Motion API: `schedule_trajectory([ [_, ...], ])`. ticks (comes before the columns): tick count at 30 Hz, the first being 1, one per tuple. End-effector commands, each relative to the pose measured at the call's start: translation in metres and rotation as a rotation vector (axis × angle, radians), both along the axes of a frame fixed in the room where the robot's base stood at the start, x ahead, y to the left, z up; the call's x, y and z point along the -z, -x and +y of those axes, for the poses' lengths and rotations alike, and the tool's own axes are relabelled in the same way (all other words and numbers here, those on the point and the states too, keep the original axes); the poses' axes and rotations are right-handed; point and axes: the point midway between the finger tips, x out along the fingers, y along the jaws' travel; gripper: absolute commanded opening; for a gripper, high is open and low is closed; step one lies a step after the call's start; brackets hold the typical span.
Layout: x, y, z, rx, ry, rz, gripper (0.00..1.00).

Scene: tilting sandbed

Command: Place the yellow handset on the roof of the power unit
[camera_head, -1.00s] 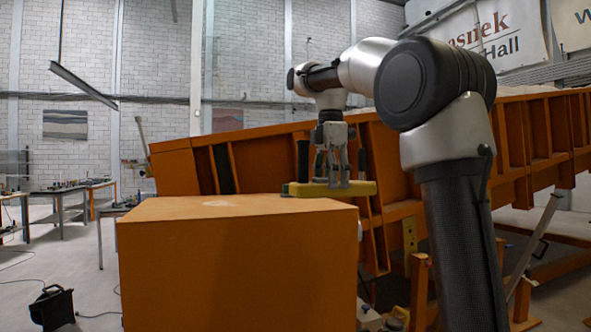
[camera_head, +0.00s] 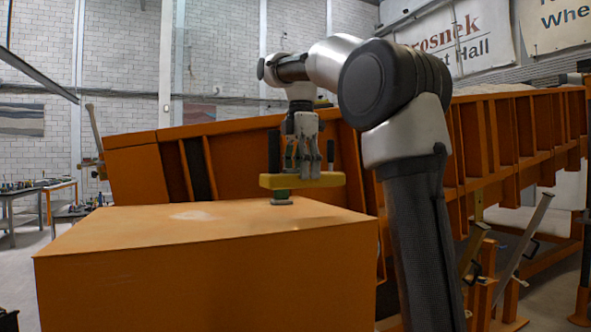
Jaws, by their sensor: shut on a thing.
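The power unit is the large orange box (camera_head: 207,285) in the foreground, with a flat roof and a pale worn patch on top. My gripper (camera_head: 303,173) is shut on the yellow handset (camera_head: 317,181) from above, fingers pointing down. The handset lies level, lengthwise left to right, at the roof's far right part. A green and dark grey piece shows under its left half, low against the roof. I cannot tell whether it touches the roof. A black upright stub stands at the handset's left side. The handset's far side is hidden.
The long orange sandbed frame (camera_head: 503,135) runs behind the box and my arm, close behind the handset. Workbenches (camera_head: 30,190) stand at the far left. Grey and orange struts (camera_head: 525,237) are at the right. The roof's left and front parts are clear.

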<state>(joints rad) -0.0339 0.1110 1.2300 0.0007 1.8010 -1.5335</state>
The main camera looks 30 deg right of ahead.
Motion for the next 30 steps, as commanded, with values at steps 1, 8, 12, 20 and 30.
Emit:
schedule_trajectory([
  [1,0.003,0.001,0.0,0.0,0.0,0.0,0.35],
  [8,0.028,0.0,0.0,0.0,0.0,0.001,0.35],
  [12,0.043,0.001,0.0,0.0,0.0,0.001,0.35],
  [20,0.062,0.0,0.0,0.0,0.0,-0.001,0.35],
  [30,0.065,0.0,0.0,0.0,0.0,-0.001,0.35],
])
